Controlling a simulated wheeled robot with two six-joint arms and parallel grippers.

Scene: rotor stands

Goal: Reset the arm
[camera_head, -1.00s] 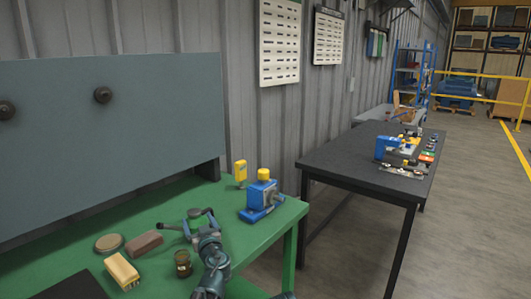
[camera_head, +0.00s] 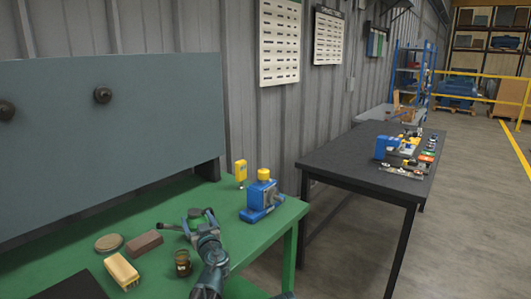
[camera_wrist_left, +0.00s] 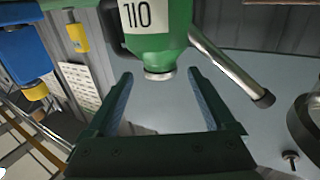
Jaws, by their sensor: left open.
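My left gripper (camera_head: 197,223) reaches over the green bench from the front. In the left wrist view its jaws (camera_wrist_left: 160,82) are spread wide with nothing held between them. A green object (camera_head: 195,213) with a pale label reading "110" (camera_wrist_left: 158,25) is just beyond the fingertips, its round metal end facing the gap. It looks apart from both fingers. A metal rod with a dark end (camera_wrist_left: 232,68) slants beside it; a dark rod (camera_head: 171,227) also shows left of the gripper in the head view. My right gripper is not in view.
On the green bench (camera_head: 140,212) are a blue device with a yellow cap (camera_head: 261,196), a small yellow device (camera_head: 240,170), a brown block (camera_head: 144,243), a round disc (camera_head: 109,242), a brush (camera_head: 122,271) and a jar (camera_head: 183,263). A black table (camera_head: 345,165) stands at right.

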